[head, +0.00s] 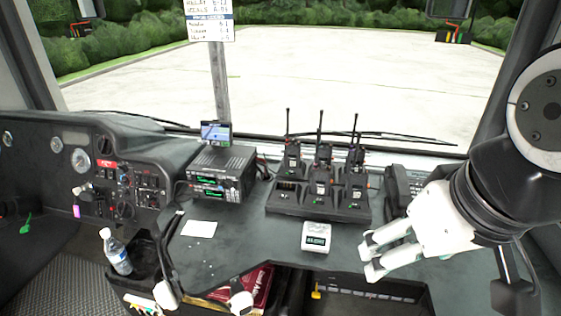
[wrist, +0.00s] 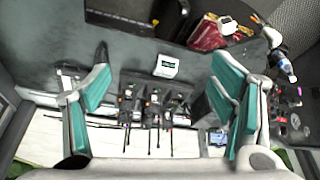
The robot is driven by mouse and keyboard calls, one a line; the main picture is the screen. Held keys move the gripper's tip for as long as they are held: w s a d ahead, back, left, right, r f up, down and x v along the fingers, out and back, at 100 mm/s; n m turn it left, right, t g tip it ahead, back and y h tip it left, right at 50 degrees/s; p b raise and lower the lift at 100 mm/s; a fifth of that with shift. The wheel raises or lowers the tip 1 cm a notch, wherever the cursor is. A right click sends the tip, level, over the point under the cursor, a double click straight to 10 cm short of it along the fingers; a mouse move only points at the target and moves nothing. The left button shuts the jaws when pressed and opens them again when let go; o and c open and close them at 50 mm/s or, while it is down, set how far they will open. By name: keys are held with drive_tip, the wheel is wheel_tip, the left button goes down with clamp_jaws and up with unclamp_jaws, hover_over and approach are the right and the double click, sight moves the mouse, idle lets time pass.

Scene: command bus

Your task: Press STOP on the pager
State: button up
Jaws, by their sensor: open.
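The pager (head: 316,237) is a small white box with a dark screen showing green characters. It lies on the dark dashboard counter, in front of the radio charger. The lettering on its buttons is too small to read. My gripper (head: 368,258) is open and empty, to the right of the pager in the head view and apart from it. In the wrist view, the pager (wrist: 166,66) shows between the two widely spread teal-padded fingers, some way beyond them.
A charger rack (head: 316,208) with several upright handheld radios stands behind the pager. A radio unit with a small screen (head: 218,172) and a white card (head: 199,229) are to the left. A desk phone (head: 402,185) is behind my gripper. A water bottle (head: 116,254) stands far left.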

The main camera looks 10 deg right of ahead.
clamp_jaws()
idle(0.3)
idle(1.1)
